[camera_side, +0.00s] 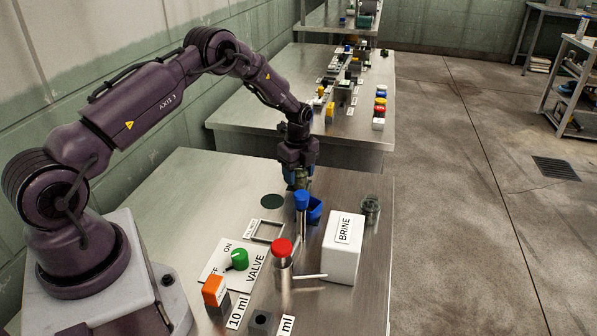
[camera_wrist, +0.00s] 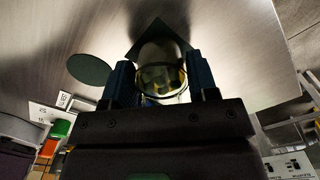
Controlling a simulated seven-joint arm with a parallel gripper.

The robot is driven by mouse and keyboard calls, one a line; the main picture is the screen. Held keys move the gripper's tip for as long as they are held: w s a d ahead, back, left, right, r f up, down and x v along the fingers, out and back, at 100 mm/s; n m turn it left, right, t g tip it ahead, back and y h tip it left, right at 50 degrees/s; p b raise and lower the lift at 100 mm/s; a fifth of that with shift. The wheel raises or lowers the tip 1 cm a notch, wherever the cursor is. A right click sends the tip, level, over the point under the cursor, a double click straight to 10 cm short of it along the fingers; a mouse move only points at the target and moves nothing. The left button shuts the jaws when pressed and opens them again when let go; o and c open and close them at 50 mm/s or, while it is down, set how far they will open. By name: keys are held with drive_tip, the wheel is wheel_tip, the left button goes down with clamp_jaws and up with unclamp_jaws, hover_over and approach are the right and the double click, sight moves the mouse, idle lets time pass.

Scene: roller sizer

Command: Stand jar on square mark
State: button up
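My gripper (camera_side: 297,178) points down over the far part of the steel table. In the wrist view its two blue fingers (camera_wrist: 161,84) stand on either side of a clear jar (camera_wrist: 158,52) with a yellowish rim, and look shut on it. A dark square mark (camera_wrist: 153,28) shows as a corner behind the jar; the jar hides the rest. I cannot tell whether the jar touches the table. In the side view, the blue-topped post hides part of the fingertips and the square mark cannot be made out.
A dark round mark (camera_side: 272,201) lies left of my gripper. A blue-topped post (camera_side: 302,200), blue bin (camera_side: 315,209), red-capped post (camera_side: 282,248), white BRINE box (camera_side: 342,252) and grey glass-like container (camera_side: 370,208) stand nearby. A green valve knob (camera_side: 237,260) is nearer the front.

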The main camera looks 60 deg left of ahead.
drive_tip(key=o, duration=0.3)
drive_tip(key=shift+o, duration=0.2)
drive_tip(key=s+d+r+n+t, duration=0.1)
drive_tip(key=s+d+r+n, duration=0.15)
drive_tip(key=r, duration=0.95)
drive_tip(key=s+d+r+n, duration=0.1)
drive_tip(key=d+r, duration=0.3)
drive_tip(key=r, duration=0.8)
drive_tip(key=s+d+r+n+t, duration=0.2)
drive_tip(key=s+d+r+n, duration=0.35)
drive_tip(key=s+r, duration=0.25)
drive_tip(key=s+d+n+t, duration=0.1)
drive_tip(key=s+d+n, duration=0.1)
drive_tip(key=s, duration=0.3)
drive_tip(key=s+d+r+n, duration=0.1)
drive_tip(key=s+d+n, duration=0.2)
drive_tip(key=s, duration=0.3)
drive_tip(key=s+d+n+t, duration=0.1)
drive_tip(key=s+d+n, duration=0.1)
drive_tip(key=s, duration=0.3)
drive_tip(key=shift+s+d+r+n+t, duration=0.2)
drive_tip(key=shift+s+d+n+t, duration=0.1)
drive_tip(key=shift+d+n, duration=0.1)
